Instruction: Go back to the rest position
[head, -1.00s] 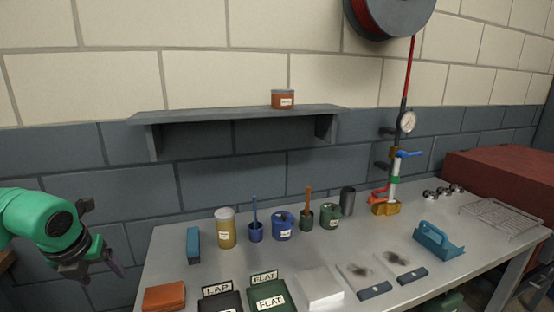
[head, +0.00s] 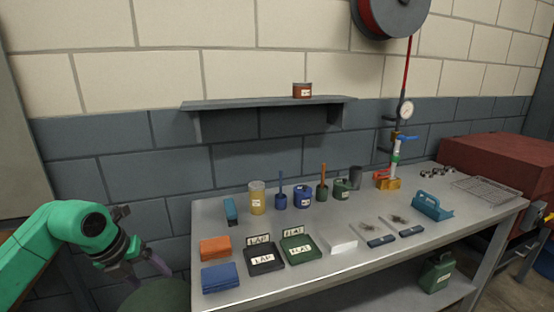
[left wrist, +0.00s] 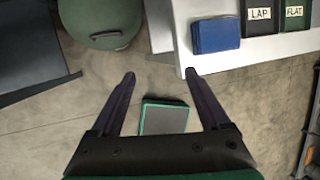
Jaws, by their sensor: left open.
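My left gripper (head: 150,268) is at the left of the head view, off the left end of the grey workbench (head: 215,216). It points downward and is clear of the bench. In the left wrist view its two dark fingers (left wrist: 158,86) are spread apart with nothing between them. Beyond the fingers lies the floor with a green-edged grey flat thing (left wrist: 165,117). My right gripper does not show.
A round green lidded thing (head: 157,297) stands below the left gripper. Orange (head: 215,248) and blue (head: 220,277) blocks lie at the bench's left end, beside the LAP (head: 264,259) and FLAT (head: 297,249) boxes. A shelf (head: 265,103) holds a brown tin (head: 302,90).

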